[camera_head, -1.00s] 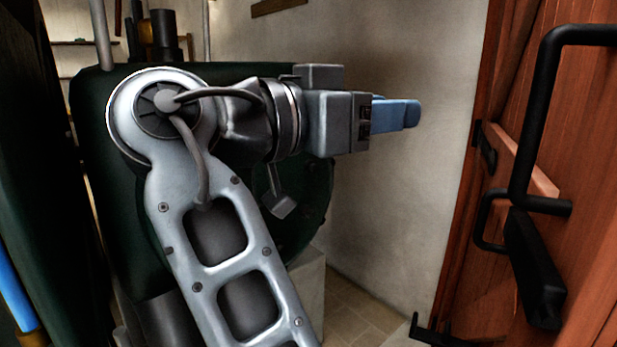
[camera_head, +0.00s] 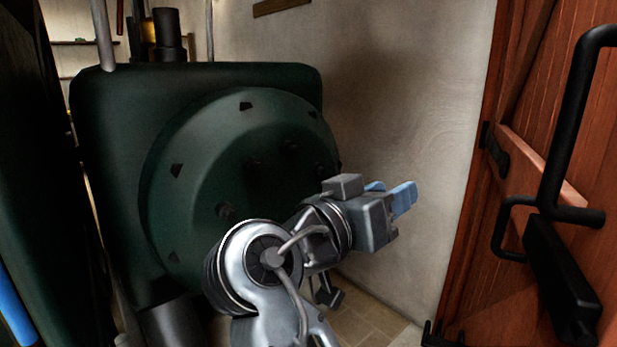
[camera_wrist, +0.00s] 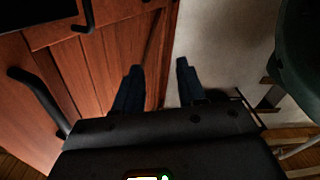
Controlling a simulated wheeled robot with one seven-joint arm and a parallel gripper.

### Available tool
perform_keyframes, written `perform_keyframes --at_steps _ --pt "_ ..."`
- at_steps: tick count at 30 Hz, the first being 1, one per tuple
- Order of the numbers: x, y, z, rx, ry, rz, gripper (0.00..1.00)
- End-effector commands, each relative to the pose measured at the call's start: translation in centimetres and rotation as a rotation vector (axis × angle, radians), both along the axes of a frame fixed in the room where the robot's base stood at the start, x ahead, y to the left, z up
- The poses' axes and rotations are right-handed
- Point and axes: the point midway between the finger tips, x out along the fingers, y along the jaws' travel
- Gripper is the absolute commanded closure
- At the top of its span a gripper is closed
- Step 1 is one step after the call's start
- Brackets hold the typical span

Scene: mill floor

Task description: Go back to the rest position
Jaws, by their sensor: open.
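My gripper (camera_head: 392,194) is in the lower middle of the head view, with blue fingers pointing right toward the wooden door. It holds nothing. In the wrist view my gripper (camera_wrist: 158,88) shows two dark blue fingers set well apart, with only the door and pale wall behind the gap. My arm is folded low in front of a large dark green machine (camera_head: 220,160).
The reddish wooden door (camera_head: 535,120) with a black handle (camera_head: 570,130) stands at the right; it also fills the left of the wrist view (camera_wrist: 110,60). A pale plaster wall (camera_head: 420,110) is behind. Some tiled floor (camera_head: 365,325) shows below my gripper.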

Motion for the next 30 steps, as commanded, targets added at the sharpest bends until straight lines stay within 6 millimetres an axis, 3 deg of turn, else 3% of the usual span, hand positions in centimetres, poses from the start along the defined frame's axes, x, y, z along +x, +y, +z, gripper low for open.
perform_keyframes --at_steps 8,14,18,24,30 --pt "-1.1 -2.8 -12.2 -0.091 0.197 0.243 0.60" --pt "-4.8 -4.5 -20.3 -0.101 0.308 0.427 0.60" --pt "-8.6 -5.6 -24.8 -0.079 0.362 0.543 0.60" --pt "-15.3 -6.8 -29.3 -0.014 0.400 0.684 0.60" --pt "-22.7 -7.8 -31.1 0.077 0.394 0.783 0.60"
